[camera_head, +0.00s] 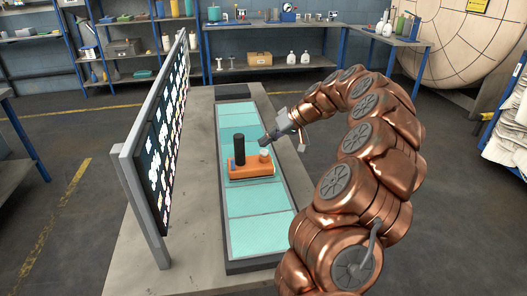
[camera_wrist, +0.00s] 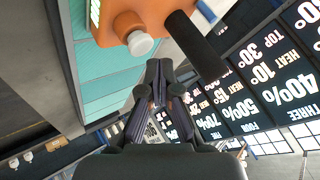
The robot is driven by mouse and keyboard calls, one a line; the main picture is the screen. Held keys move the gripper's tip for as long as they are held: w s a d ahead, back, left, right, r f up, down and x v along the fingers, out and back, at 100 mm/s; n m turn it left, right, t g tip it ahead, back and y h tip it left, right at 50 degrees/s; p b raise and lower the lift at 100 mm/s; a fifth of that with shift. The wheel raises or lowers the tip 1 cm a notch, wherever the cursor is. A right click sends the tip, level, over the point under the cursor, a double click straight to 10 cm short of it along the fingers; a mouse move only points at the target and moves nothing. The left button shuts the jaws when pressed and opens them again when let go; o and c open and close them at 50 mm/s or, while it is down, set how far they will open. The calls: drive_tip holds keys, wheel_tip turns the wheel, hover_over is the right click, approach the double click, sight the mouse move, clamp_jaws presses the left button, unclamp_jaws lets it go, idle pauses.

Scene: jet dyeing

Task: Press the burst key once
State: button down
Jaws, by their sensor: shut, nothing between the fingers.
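An orange box (camera_head: 243,170) sits on the teal panelled strip of the table. A black upright cylinder (camera_head: 239,148) and a short whitish round key (camera_head: 264,154) stand on its top. The whitish key looks like the burst key, but I see no label on it. My gripper (camera_head: 263,141) is shut and empty, just above and behind the whitish key in the head view. In the wrist view the closed fingertips (camera_wrist: 159,66) are close to the whitish key (camera_wrist: 140,43), with a small gap in the picture. The black cylinder (camera_wrist: 197,44) is on the other side of the fingertips.
A tall display board (camera_head: 165,130) stands along the left of the table; in the wrist view its panels (camera_wrist: 260,85) carry lettering such as "HEAT 10°". The teal strip (camera_head: 255,200) is clear in front of the box. Shelves and a workbench (camera_head: 270,24) stand behind.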

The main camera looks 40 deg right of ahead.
sight(266, 151)
drive_tip(key=shift+r, duration=0.1)
drive_tip(key=shift+r+p, duration=0.45)
drive_tip(key=shift+r, duration=1.95)
